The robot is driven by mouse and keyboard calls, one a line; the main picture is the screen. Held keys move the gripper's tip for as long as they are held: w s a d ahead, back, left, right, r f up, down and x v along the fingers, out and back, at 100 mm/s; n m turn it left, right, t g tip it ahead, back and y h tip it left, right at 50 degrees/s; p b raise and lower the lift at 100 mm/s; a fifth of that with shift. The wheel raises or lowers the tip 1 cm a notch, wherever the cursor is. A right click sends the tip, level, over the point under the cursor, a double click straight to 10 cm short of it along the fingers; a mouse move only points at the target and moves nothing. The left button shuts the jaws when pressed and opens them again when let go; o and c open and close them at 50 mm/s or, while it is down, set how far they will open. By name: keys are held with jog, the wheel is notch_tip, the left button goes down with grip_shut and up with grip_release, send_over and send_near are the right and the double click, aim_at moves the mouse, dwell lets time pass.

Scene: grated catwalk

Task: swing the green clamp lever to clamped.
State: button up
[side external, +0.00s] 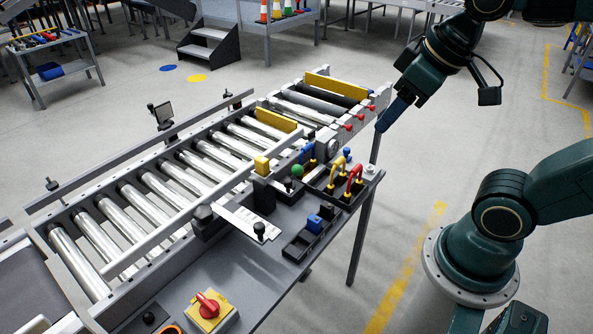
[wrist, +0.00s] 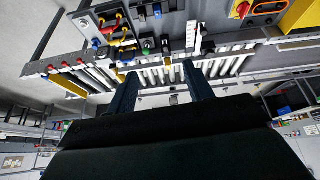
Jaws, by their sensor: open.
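A green ball knob (side external: 297,170), which looks like the end of the clamp lever, shows among the fittings on the grey side table beside the roller conveyor. The lever's arm is mostly hidden behind nearby parts, and I cannot tell its angle. My gripper (side external: 385,124) is up and to the right of the knob, above the conveyor's far right corner, apart from everything. In the wrist view my gripper (wrist: 160,74) shows two dark blue fingers spread apart with nothing held between them.
Red and yellow hooped handles (side external: 355,180) stand right of the knob. A yellow block (side external: 262,165) stands to its left. Red-tipped pegs (side external: 360,117) line the conveyor end. A red rotary switch (side external: 207,303) is at the near end. Open floor lies right of the table.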

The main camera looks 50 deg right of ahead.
jog(key=w+d+n+g, duration=0.1)
jog(key=w+n, duration=0.1)
jog(key=w, duration=0.6)
jog(key=n+g, duration=0.4)
send_over(297, 165)
notch_tip(297, 165, down, 16)
jog(key=shift+s+a+r+h, duration=0.15)
jog(key=shift+s+a+h, duration=0.15)
jog(key=shift+a, duration=0.1)
jog(key=f, duration=1.3)
jog(key=shift+w+d+f, duration=0.25)
jog(key=shift+d+f, duration=0.1)
jog(key=shift+f, duration=0.05)
jog(key=c, duration=1)
